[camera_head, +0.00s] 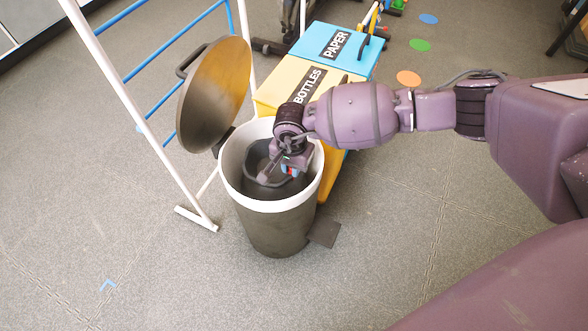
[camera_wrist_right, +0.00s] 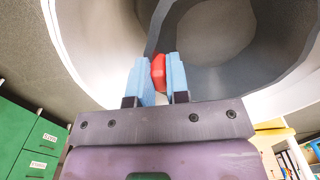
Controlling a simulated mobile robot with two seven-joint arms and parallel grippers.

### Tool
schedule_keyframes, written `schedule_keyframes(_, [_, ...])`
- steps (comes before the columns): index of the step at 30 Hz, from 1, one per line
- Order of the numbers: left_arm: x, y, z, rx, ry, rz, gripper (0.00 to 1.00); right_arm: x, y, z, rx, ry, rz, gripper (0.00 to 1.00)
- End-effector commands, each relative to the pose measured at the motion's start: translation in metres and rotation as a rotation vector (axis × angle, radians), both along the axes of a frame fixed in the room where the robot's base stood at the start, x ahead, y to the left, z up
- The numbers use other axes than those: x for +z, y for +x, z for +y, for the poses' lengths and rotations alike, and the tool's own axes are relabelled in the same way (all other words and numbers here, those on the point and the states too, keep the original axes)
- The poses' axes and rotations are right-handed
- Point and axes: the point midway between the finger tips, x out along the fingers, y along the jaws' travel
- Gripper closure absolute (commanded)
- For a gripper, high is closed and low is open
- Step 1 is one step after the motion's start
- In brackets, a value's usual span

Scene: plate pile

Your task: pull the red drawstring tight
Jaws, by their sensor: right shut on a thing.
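A pedal bin (camera_head: 270,228) with a white rim stands open on the floor, its round lid (camera_head: 212,98) tilted up at the back left. A dark grey bag (camera_head: 256,158) sits inside the bin, below the rim. My right gripper (camera_head: 291,170) reaches into the bin mouth from the right. In the right wrist view, the blue fingertips of my right gripper (camera_wrist_right: 160,80) are shut on the red drawstring (camera_wrist_right: 158,70), beside the bag's dark edge (camera_wrist_right: 158,25). Only a short red piece shows; the rest of the drawstring is hidden. My left gripper is not in view.
A yellow BOTTLES box (camera_head: 283,83) and a blue PAPER box (camera_head: 352,62) stand close behind the bin. A white and blue rack (camera_head: 135,100) stands at the left, near the lid. The floor in front is clear.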

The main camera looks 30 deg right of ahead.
Motion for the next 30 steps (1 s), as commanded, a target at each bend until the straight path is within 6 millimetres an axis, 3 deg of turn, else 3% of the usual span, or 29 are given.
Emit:
schedule_keyframes(1, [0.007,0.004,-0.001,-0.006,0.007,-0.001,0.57,0.02,0.005,0.001,0.0,0.001,-0.016,1.0])
schedule_keyframes(6, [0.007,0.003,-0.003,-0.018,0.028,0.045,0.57,0.035,0.003,0.001,0.001,0.002,-0.01,1.0])
schedule_keyframes(19, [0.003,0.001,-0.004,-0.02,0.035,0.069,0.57,0.034,0.0,0.001,0.001,0.001,-0.002,1.0])
schedule_keyframes(20, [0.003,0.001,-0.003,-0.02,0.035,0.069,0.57,0.034,0.0,0.001,0.001,0.001,-0.002,0.8])
schedule_keyframes(24, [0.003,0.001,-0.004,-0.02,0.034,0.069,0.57,0.034,0.0,0.001,0.001,0.001,-0.002,0.58])
schedule_keyframes(30, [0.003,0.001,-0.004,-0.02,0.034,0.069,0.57,0.034,0.0,0.0,0.001,0.001,-0.002,0.57])
